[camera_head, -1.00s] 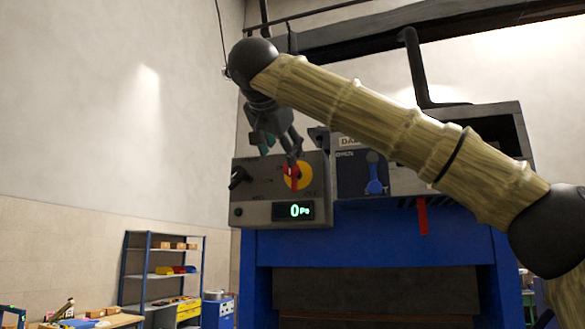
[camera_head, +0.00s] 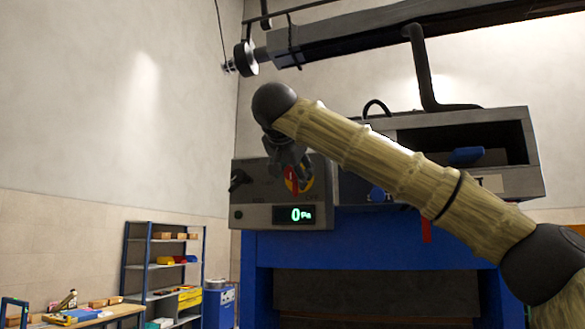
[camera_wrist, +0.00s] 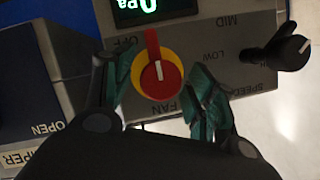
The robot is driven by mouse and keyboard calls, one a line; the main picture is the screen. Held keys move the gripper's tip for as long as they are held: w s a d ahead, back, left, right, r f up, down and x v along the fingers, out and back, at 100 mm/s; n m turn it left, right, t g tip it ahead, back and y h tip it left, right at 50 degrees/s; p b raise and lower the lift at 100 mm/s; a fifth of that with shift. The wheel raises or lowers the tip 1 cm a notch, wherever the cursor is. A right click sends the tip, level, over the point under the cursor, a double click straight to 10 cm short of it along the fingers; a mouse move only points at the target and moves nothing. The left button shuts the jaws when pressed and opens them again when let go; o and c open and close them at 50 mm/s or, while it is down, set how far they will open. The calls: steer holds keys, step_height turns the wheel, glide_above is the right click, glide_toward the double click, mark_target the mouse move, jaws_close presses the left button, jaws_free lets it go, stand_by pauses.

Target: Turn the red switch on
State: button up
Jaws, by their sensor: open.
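The red switch (camera_head: 292,181) is a red knob with a raised handle on a yellow disc, on the grey control panel (camera_head: 255,215). In the wrist view the red switch (camera_wrist: 158,82) lies between the two fingers of my gripper (camera_wrist: 160,85), which are open, one on each side. Its handle points up in that view, towards the display, close to the "OFF" lettering. I cannot tell whether either finger touches it. In the head view my gripper (camera_head: 292,165) is in front of the panel and partly covers the switch.
A black speed knob (camera_wrist: 285,48) is beside the red switch. The green display (camera_head: 300,215) below the switch reads 0 Pa. A grey box (camera_head: 515,135) is to the right, partly behind my arm. A shelf (camera_head: 150,267) stands at the far left.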

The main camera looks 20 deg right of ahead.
steer(key=shift+w+d, duration=0.15)
steer(key=shift+w, duration=0.05)
steer(key=shift+f, duration=0.1)
steer(key=c, duration=1)
steer(key=shift+c, duration=0.2)
